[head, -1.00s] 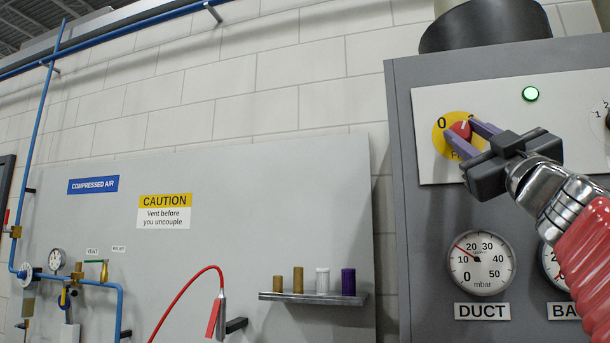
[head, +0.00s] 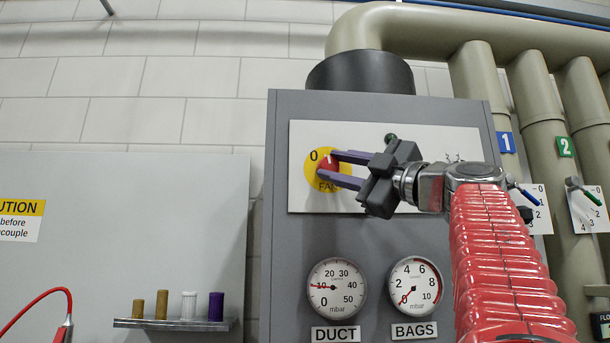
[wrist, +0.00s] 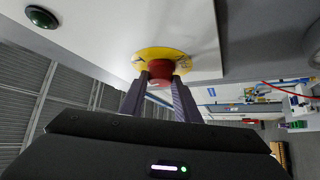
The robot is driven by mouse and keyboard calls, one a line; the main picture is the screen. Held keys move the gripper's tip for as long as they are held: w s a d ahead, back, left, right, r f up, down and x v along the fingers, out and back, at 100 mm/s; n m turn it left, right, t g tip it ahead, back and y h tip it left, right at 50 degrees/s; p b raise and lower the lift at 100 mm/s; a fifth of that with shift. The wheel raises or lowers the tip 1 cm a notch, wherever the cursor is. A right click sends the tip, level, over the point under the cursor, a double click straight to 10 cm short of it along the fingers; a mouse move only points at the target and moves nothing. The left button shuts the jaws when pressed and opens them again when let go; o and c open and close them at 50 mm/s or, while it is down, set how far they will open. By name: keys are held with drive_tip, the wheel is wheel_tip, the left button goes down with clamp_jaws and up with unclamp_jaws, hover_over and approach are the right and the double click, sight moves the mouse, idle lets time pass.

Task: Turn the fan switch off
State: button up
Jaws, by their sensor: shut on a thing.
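The fan switch is a red knob (head: 328,167) on a yellow round plate (head: 312,180) marked "0" and "FAN", on the white panel. It also shows in the wrist view (wrist: 160,68), red in front of the yellow plate (wrist: 147,53). My gripper (head: 333,165) is shut on the knob, with one purple finger above it and one below. In the wrist view my fingers (wrist: 161,82) sit on either side of the knob. The fingers hide part of the knob, so its exact pointing is hard to tell. The indicator lamp (wrist: 41,17) looks dark green and unlit.
The DUCT gauge (head: 336,287) reads about 10 and the BAGS gauge (head: 414,284) sits beside it. Thick beige pipes (head: 480,75) with valve levers stand at right. A small shelf (head: 173,323) with several cylinders is at lower left.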

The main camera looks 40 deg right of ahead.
drive_tip(key=shift+n+g+y, duration=0.4)
drive_tip(key=shift+n+g, duration=0.4)
drive_tip(key=shift+n, duration=0.4)
drive_tip(key=o, duration=1)
drive_tip(key=shift+o, duration=0.2)
drive_tip(key=shift+r, duration=0.1)
drive_tip(key=v, duration=1.3)
drive_tip(key=shift+s, duration=0.35)
drive_tip(key=shift+d, duration=0.1)
